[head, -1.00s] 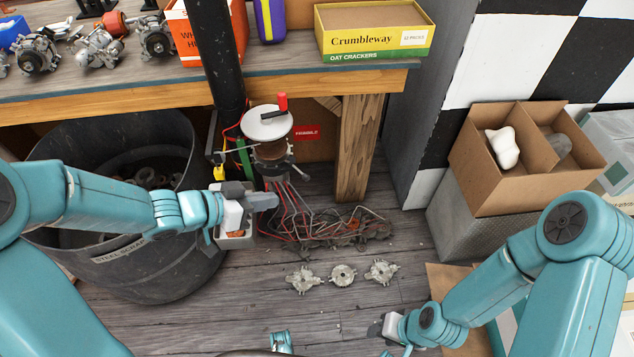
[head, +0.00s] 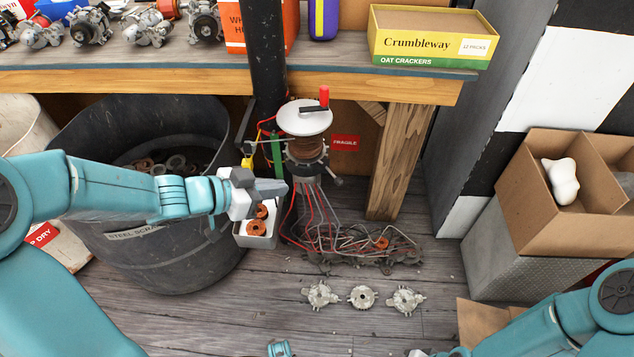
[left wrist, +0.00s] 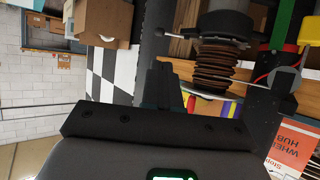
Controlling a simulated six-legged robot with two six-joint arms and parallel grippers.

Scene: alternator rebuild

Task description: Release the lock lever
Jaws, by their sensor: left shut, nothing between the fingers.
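The winding stand has a white disc (head: 305,117) with a red-handled crank (head: 323,97) on top. A brown ribbed stack (head: 306,148) sits below the disc and also shows in the left wrist view (left wrist: 215,68). A small dark lever (head: 336,181) sticks out at the stand's lower right; I cannot tell for sure that it is the lock lever. My left gripper (head: 283,188) is shut and empty, just left of the stand's lower part. In the left wrist view its fingers (left wrist: 165,88) point toward the stand. My right gripper (head: 419,352) is mostly cut off by the bottom edge.
A small bin (head: 258,240) with copper-coloured rings lies under my left gripper. A black scrap bin (head: 130,225) stands behind my left arm. Loose wires (head: 365,245) and several metal parts (head: 361,297) lie on the floor. The bench post (head: 398,160) stands right of the stand.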

